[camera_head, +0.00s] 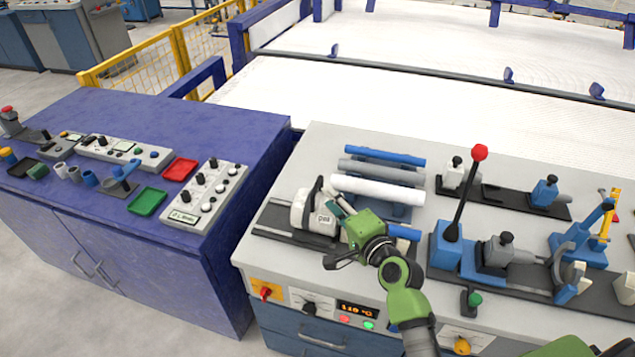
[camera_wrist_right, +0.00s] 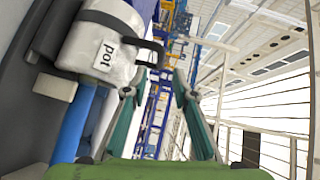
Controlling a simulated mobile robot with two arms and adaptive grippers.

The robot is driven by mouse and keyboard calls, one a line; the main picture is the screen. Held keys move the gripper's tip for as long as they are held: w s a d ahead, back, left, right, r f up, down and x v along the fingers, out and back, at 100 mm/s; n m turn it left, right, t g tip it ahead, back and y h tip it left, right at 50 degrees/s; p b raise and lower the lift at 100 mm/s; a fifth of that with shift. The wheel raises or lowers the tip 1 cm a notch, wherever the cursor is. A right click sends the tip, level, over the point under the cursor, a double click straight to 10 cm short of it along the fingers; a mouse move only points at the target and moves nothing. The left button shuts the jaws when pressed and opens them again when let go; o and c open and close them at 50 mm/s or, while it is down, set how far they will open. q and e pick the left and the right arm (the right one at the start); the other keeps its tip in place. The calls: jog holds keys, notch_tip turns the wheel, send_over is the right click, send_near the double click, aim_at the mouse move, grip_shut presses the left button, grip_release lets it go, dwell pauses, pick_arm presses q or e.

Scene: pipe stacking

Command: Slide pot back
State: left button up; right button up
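The pot (camera_head: 303,211) is a white, rounded cylinder with a "pot" label and a dark handle. It sits on a dark rail (camera_head: 272,214) at the left of the grey machine top. In the right wrist view the pot (camera_wrist_right: 108,45) fills the upper left, its handle sticking out to the right. My green right gripper (camera_head: 337,204) is just right of the pot, close to its labelled side. In the wrist view its fingers (camera_wrist_right: 160,80) are apart, the left one beside the handle; whether it touches is unclear. Nothing shows between them. My left gripper is not in view.
Blue, grey and white pipes (camera_head: 380,190) lie on a rack right behind my gripper. A red-knobbed lever (camera_head: 466,195) stands to the right. A blue cabinet (camera_head: 225,120) with control boxes and small trays is at the left.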

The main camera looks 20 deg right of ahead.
aim_at(317, 183)
jog(key=x, duration=0.8)
jog(key=shift+p, duration=0.3)
jog(key=shift+a, duration=0.1)
grip_shut()
